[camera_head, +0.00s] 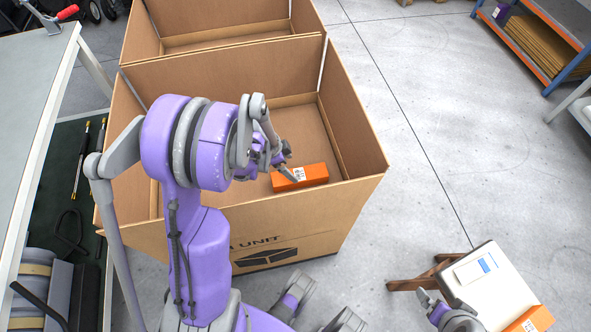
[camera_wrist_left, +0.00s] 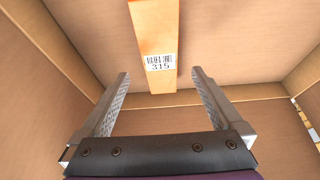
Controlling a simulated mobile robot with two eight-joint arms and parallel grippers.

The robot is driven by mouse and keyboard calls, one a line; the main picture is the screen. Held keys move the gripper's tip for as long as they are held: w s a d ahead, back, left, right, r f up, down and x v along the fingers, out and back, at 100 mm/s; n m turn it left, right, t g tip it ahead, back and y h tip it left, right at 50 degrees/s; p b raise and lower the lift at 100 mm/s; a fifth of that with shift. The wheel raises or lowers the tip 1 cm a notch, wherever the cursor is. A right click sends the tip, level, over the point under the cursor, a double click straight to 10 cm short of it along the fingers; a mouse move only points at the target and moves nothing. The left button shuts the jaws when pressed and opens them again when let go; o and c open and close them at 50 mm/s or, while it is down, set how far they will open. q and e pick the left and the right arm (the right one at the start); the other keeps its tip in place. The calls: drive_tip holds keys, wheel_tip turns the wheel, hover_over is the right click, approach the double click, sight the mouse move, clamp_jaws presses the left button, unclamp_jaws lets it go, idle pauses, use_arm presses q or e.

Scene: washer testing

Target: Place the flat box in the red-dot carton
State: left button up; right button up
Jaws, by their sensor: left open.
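A flat orange box (camera_head: 313,176) is inside the near brown carton (camera_head: 345,200), by its near wall. In the left wrist view the box (camera_wrist_left: 157,35) shows a white barcode label reading 315. My left gripper (camera_head: 287,170) reaches down into this carton at the box. Its jaws (camera_wrist_left: 160,75) are open, with a finger on each side of the box's near end and visible gaps. No red dot shows on any carton. My right gripper (camera_head: 430,298) is partly seen at the lower right; its jaw state is unclear.
A second open carton (camera_head: 215,30) adjoins the near one behind. A white-topped stand (camera_head: 490,290) with another orange box (camera_head: 530,320) is at the lower right. A grey table (camera_head: 30,80) is at left, a shelf (camera_head: 540,40) at upper right. The floor (camera_head: 430,120) between is clear.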

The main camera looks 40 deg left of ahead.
use_arm(q)
drive_tip(key=shift+v, duration=1.7)
